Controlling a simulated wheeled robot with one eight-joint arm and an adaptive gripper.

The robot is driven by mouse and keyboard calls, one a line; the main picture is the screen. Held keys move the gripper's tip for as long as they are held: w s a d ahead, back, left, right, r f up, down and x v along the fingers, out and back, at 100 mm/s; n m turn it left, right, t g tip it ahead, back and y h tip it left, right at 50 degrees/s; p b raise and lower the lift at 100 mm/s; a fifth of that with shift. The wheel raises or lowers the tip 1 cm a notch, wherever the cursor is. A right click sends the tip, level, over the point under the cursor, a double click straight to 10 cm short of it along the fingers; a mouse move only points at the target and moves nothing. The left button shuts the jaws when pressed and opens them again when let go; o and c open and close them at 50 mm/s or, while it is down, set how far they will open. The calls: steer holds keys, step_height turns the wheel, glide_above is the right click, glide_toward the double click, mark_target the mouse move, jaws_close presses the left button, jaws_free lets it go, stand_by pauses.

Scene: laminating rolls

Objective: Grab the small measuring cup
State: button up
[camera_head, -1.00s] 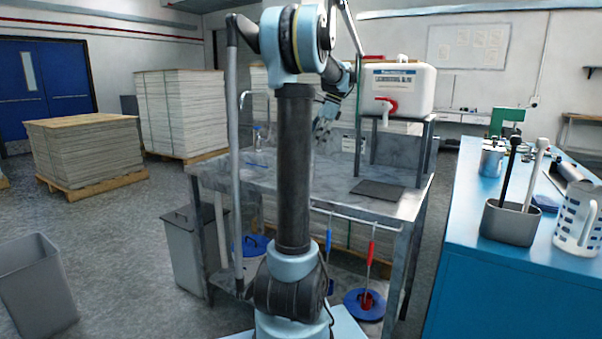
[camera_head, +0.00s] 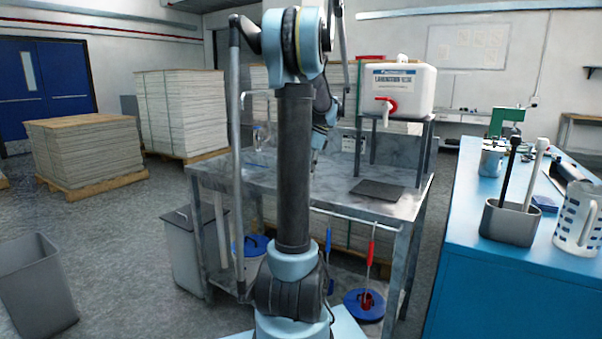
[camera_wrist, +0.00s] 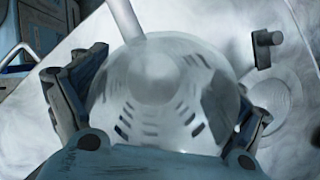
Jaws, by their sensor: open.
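A clear, rounded cup (camera_wrist: 160,75) with dash-like markings, which looks like the small measuring cup, fills the middle of the wrist view. My gripper (camera_wrist: 165,108) is open, with one dark finger on the left of the cup and one on the right. I cannot tell whether either finger touches it. In the head view, my gripper is mostly hidden behind my own arm, over the grey marbled table (camera_head: 345,190). I cannot make out the cup in that view.
A dark mat (camera_head: 378,190) lies at the front right. A blue bench (camera_head: 500,290) holds a white jug (camera_head: 576,225) and a grey holder (camera_head: 508,225).

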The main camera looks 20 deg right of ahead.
steer(key=shift+f, duration=0.15)
steer(key=c, duration=0.8)
